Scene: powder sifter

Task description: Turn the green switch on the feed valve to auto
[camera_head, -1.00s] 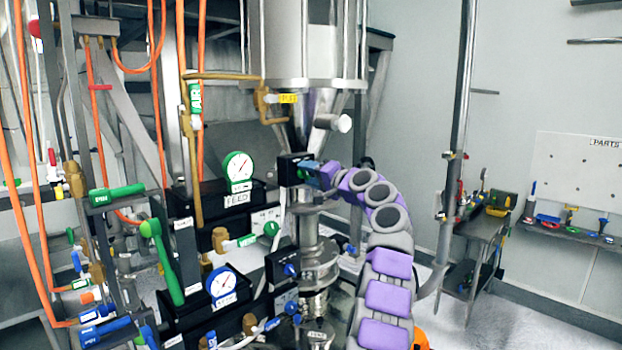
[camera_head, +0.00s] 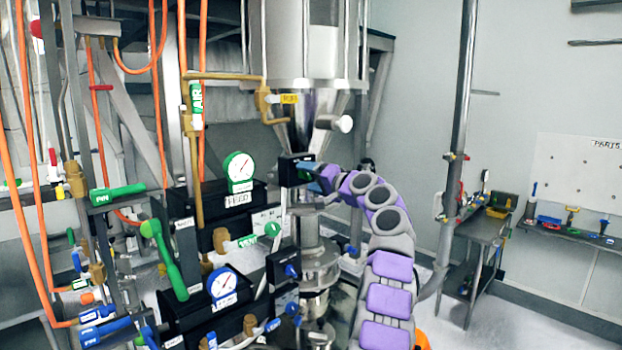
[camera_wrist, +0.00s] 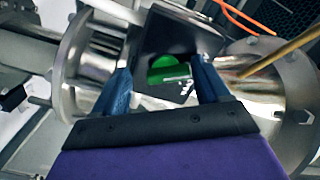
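The green switch (camera_wrist: 166,70) shows in the wrist view as a rounded green knob on a dark box, with small white lettering beside it. The black valve box (camera_head: 294,170) is below the steel hopper in the head view, where the switch itself is hidden. My gripper (camera_wrist: 163,74) has its two blue fingers spread, one on each side of the switch, with visible gaps to it. In the head view my gripper (camera_head: 314,170) is right at the box's right side. Whether a fingertip touches the box I cannot tell.
A steel hopper (camera_head: 310,45) stands above the box and steel pipework below it. Gauges (camera_head: 239,167), green-handled valves (camera_head: 165,255) and orange hoses crowd the left.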

